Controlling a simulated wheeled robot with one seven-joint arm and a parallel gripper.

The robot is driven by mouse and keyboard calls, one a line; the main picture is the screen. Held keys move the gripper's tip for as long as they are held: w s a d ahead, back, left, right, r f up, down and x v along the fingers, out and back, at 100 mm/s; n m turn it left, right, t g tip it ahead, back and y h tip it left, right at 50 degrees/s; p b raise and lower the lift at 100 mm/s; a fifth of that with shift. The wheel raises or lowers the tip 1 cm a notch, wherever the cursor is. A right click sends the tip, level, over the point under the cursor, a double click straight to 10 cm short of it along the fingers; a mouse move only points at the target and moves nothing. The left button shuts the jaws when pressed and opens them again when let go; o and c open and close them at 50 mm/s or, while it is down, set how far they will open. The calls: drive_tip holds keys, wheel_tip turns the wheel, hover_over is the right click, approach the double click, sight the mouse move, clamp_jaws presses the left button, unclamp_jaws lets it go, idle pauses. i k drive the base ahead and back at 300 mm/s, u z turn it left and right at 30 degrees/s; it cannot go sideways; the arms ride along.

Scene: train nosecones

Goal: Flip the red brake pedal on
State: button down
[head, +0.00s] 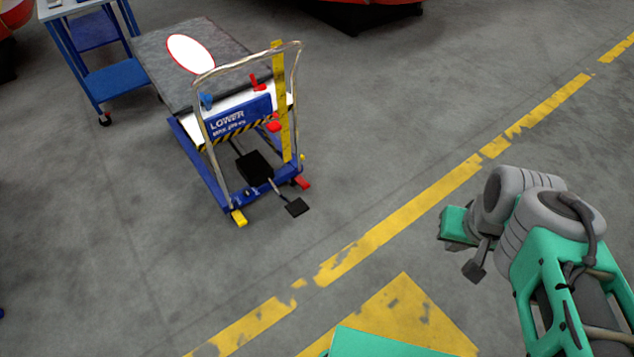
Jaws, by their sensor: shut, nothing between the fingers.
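The red brake pedal (302,182) is a small part low at the right corner of the blue lift cart (207,170), beside the wheel in the head view. I cannot tell from this distance whether it is up or down. My gripper (474,271) is at the right of the view, well apart from the cart and the pedal. Its dark fingers are shut and empty.
A yellow pedal (239,217) is at the cart's left corner, and a black foot pedal (296,207) sticks out between. A metal handle (298,70) rises above. A blue shelf cart (115,78) stands behind left. Floor between my gripper and the cart is clear.

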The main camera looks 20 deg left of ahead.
sight(299, 180)
drive_tip(key=i, duration=3.25)
drive_tip(key=u, duration=4)
drive_tip(key=i, duration=0.5)
